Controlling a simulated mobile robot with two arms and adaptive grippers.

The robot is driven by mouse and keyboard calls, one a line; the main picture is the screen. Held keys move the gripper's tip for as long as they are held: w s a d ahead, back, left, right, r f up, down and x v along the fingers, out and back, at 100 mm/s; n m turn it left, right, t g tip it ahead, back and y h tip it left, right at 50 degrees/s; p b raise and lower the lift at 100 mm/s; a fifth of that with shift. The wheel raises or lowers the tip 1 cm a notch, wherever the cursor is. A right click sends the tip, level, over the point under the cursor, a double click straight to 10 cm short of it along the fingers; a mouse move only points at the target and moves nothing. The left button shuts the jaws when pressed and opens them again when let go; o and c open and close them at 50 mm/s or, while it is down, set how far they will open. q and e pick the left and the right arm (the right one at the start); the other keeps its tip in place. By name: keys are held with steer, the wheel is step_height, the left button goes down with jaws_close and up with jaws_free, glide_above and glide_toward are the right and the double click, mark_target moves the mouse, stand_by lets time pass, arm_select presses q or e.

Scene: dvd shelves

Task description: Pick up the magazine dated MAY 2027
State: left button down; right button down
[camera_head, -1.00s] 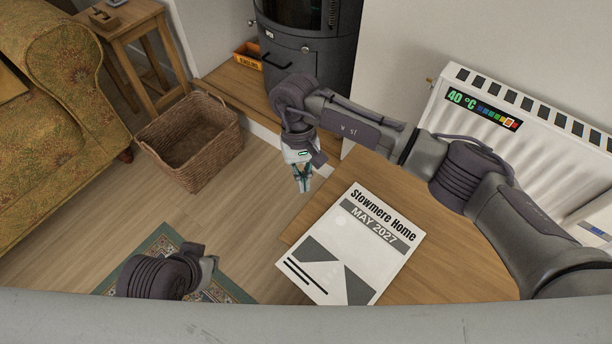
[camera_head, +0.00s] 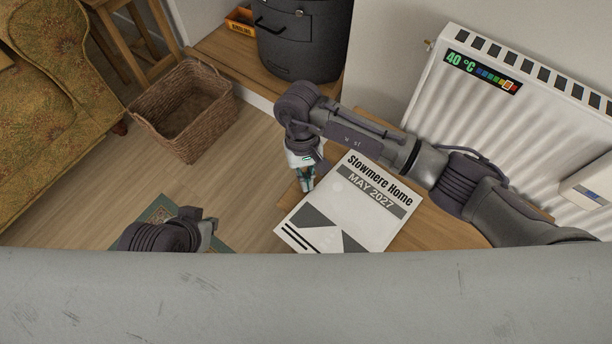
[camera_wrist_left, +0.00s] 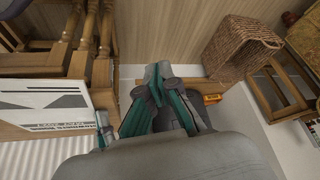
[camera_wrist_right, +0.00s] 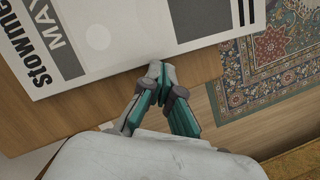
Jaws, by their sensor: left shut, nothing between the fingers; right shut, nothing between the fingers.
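The white magazine (camera_head: 350,205), titled Stowmere Home and dated MAY 2027, lies flat on the wooden table (camera_head: 440,228). It also shows in the left wrist view (camera_wrist_left: 40,98). In the right wrist view the magazine (camera_wrist_right: 130,25) has its lower, picture end sticking out past the table edge. My right gripper (camera_head: 307,184) is shut and empty, beside the magazine's left long side; its fingertips (camera_wrist_right: 160,72) point down near that side. My left gripper (camera_wrist_left: 158,76) is shut and empty, away from the magazine. In the head view only my left wrist links show; its fingers are hidden.
A wicker basket (camera_head: 185,110) stands on the floor, with a patterned sofa (camera_head: 50,100) at the left. A dark stove (camera_head: 300,40) is at the back. A white radiator (camera_head: 500,110) stands behind the table. A patterned rug (camera_wrist_right: 265,70) lies on the floor.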

steer(key=shift+s+d, duration=0.3)
steer(key=shift+s, duration=0.6)
steer(key=shift+r, duration=0.1)
